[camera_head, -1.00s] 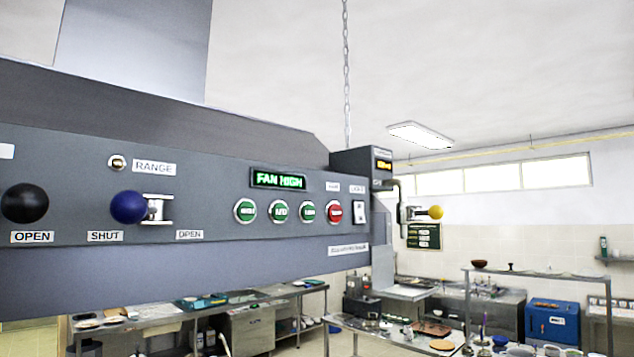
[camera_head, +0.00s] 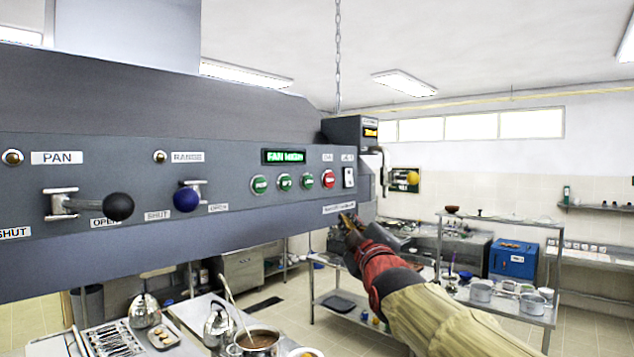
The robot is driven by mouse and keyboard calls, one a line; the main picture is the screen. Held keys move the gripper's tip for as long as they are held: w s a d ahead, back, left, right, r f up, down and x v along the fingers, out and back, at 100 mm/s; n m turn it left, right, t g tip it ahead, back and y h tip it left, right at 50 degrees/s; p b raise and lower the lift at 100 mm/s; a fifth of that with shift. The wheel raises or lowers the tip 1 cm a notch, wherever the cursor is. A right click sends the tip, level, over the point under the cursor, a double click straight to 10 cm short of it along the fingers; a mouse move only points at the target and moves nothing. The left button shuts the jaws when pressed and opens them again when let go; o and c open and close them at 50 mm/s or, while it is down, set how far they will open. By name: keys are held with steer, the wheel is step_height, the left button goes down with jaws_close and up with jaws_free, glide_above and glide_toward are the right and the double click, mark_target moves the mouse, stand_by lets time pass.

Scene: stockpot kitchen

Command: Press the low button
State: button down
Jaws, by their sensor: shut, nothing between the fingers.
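The hood's control panel has three green buttons in a row and a red one at their right. The low button (camera_head: 307,180) appears to be the third green one, just left of the red button (camera_head: 328,179); its small lettering is blurred. The other green buttons are the left one (camera_head: 259,184) and the middle one (camera_head: 285,182). The green-lit display (camera_head: 284,157) above them seems to read FAN MEDIUM. My gripper (camera_head: 348,219) is shut and empty, below and right of the buttons near the panel's lower edge, apart from the low button.
A white switch (camera_head: 348,177) sits right of the red button. A black-knobbed lever (camera_head: 118,206) and a blue-knobbed lever (camera_head: 186,199) stick out at the panel's left. A chain (camera_head: 338,60) hangs behind the hood. A pot (camera_head: 257,341) stands below.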

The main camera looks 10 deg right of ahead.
mark_target(308, 181)
step_height(308, 181, up, 8)
steer(key=s+n+t, duration=0.2)
steer(key=s+n, duration=0.1)
steer(key=shift+d+f+t, duration=0.15)
steer(key=shift+f+t, duration=0.05)
steer(key=shift+t, duration=0.2)
steer(key=w+a+p, duration=0.5)
steer(key=w, duration=0.2)
steer(key=shift+w, duration=0.2)
steer(key=shift+w+a, duration=0.1)
steer(key=shift+a, duration=0.05)
stand_by(1.1)
steer(key=shift+w+a, duration=0.15)
steer(key=shift+w, duration=0.1)
